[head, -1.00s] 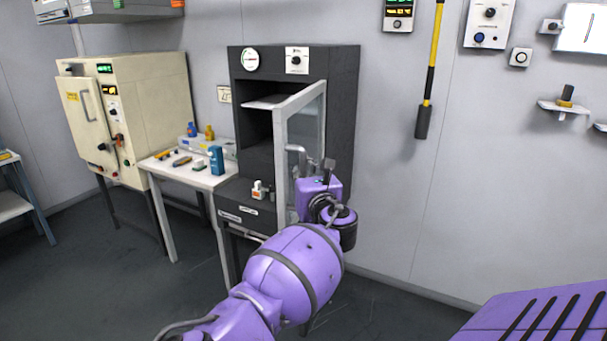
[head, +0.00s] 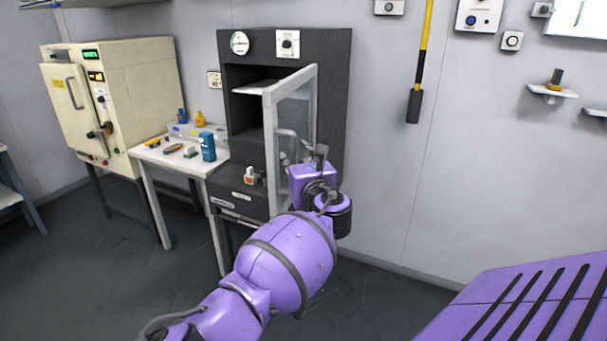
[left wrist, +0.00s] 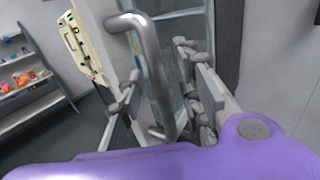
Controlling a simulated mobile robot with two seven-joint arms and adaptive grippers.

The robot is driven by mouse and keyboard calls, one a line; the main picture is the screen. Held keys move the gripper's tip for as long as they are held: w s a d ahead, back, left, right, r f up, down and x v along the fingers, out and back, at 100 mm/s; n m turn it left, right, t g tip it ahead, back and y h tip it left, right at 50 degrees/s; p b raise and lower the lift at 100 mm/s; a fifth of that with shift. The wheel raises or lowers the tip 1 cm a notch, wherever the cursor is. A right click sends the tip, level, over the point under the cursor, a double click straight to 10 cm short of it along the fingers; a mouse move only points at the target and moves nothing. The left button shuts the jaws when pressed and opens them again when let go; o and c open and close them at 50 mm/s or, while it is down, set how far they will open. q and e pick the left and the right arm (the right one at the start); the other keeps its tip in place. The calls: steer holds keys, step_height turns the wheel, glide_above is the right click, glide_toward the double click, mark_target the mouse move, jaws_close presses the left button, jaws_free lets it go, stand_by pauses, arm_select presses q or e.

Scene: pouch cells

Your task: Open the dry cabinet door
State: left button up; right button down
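The dry cabinet (head: 335,85) is dark grey and stands against the wall in the head view. Its glazed, grey-framed door (head: 270,150) stands swung out from the front, and the shelf inside shows. The door's bar handle (left wrist: 150,60) runs between the fingers of my left gripper (left wrist: 165,100) in the left wrist view. The fingers are apart, with visible gaps beside the bar. In the head view my left wrist is by the lower part of the door, and the fingertips are mostly hidden. My right gripper is not in view.
A white side table (head: 150,158) with bottles and small tools stands left of the cabinet. A cream oven-like unit (head: 140,90) is beyond it. A small bottle (head: 250,176) sits on the ledge below the cabinet opening. The floor (head: 120,285) in front is clear.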

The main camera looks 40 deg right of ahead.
arm_select(q)
steer(key=v, duration=1.1)
steer(key=shift+w+a, duration=0.15)
